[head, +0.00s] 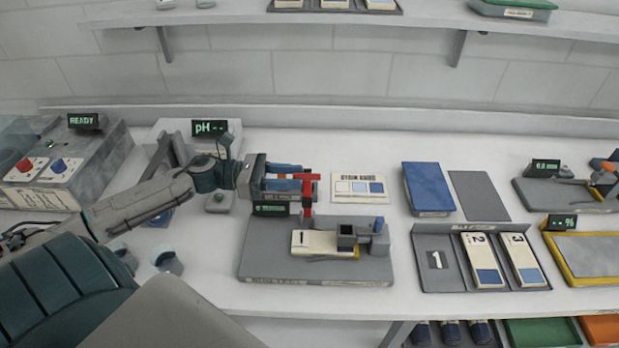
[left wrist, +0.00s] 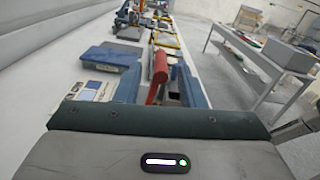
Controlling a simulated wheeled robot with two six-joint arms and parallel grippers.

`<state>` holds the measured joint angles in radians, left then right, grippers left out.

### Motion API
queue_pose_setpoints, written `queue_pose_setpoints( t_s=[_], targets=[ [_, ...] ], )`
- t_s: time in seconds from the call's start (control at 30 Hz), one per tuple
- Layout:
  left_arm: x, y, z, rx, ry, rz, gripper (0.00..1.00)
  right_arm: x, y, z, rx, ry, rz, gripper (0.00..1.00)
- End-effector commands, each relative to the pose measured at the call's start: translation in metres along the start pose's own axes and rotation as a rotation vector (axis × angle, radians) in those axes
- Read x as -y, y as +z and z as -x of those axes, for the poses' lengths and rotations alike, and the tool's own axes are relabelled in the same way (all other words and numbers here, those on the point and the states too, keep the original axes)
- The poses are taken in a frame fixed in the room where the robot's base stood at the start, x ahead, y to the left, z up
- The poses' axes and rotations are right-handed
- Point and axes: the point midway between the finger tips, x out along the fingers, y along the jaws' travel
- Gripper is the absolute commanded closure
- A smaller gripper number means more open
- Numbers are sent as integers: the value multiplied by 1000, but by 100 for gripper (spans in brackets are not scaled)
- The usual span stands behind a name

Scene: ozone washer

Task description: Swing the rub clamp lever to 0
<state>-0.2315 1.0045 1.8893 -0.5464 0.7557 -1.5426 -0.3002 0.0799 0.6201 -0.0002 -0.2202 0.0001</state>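The rub tester (head: 260,262) is a grey base at the bench's middle, with a cream card marked 1 and a block on it. Its red clamp lever (head: 307,190) stands up behind the card, with a red crossbar on top. In the left wrist view the red lever (left wrist: 159,68) stands between the two blue fingers. My left gripper (head: 283,177) reaches in from the left with its fingertips at the lever's top. The fingers look apart, with the lever between them; contact is not clear. My right gripper is not in view.
A small display (head: 270,209) sits behind the base, its text partly unreadable. A grey rack (head: 440,240) with numbered cards stands to the right, near a blue box (head: 428,188). A yellow-edged pad (head: 590,255) lies farther right. A shelf (head: 420,18) runs above the bench.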

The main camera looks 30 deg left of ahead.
Motion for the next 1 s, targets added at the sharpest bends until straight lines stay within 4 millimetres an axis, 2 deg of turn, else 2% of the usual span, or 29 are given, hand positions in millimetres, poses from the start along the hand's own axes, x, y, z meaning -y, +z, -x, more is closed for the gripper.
queue_pose_setpoints(
  t_s=[0.17,0.4,0.87,1.0],
  targets=[
    [0,3,-22,6,1,-1,64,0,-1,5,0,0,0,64],
    [0,3,-39,4,0,1,64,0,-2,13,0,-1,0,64],
    [0,1,-45,-1,1,1,64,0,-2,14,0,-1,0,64],
    [0,1,-45,-1,1,1,91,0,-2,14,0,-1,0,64]
  ],
)
